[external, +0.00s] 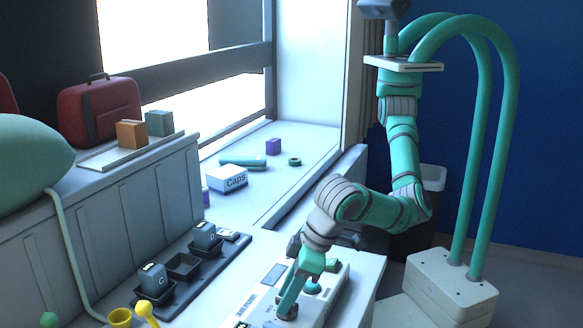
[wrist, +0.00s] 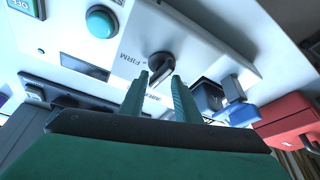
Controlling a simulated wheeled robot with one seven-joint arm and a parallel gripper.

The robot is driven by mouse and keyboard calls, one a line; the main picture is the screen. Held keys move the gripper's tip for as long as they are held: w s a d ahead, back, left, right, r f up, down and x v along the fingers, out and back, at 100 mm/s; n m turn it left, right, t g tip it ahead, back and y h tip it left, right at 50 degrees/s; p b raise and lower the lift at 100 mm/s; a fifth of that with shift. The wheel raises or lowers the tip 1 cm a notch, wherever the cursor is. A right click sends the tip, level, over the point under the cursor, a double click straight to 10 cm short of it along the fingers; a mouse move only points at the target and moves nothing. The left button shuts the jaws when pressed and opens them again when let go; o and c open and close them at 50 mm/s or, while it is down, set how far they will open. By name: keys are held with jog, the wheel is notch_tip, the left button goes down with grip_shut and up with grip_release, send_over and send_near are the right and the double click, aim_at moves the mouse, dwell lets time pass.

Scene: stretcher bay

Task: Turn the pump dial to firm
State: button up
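The white air pump box (external: 258,297) sits on the counter at the lower middle of the external view. In the wrist view its face (wrist: 205,58) shows a black dial (wrist: 160,66) with the word FIRM printed to its left. A second label is partly hidden behind a finger. I cannot tell exactly which mark the dial points to. My gripper (wrist: 161,78) is open, its two green fingers on either side of the dial's grip, close to the face. I cannot tell whether they touch it. In the external view my gripper (external: 287,306) reaches down onto the box and hides the dial.
A round teal button (wrist: 101,22) and a dark display (wrist: 85,66) share the pump's face. A black tray (external: 182,266) with dark blocks stands left of the pump. A Caps box (external: 227,180) lies on the sill.

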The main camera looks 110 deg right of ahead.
jog(key=n+y, duration=0.1)
jog(key=n, duration=0.3)
jog(key=shift+t, duration=0.3)
jog(key=shift+r+n+y, duration=0.1)
jog(key=shift+n+y, duration=0.9)
jog(key=shift+n, duration=0.9)
jog(key=d+v, duration=0.1)
jog(key=v, duration=0.9)
jog(key=w+d+f+t+h, duration=0.1)
jog(key=w+d, duration=0.3)
jog(key=d, duration=0.5)
jog(key=w+d+f+m+t+h, duration=0.1)
jog(key=w+d+f+t, duration=0.1)
jog(key=d, duration=0.8)
jog(key=w+d+f+t+h, duration=0.1)
jog(key=w+d+t+h, duration=0.1)
jog(key=w+d, duration=0.5)
jog(key=shift+d+f+m+t, duration=0.4)
jog(key=shift+d+t, duration=0.2)
jog(key=shift+d, duration=1.05)
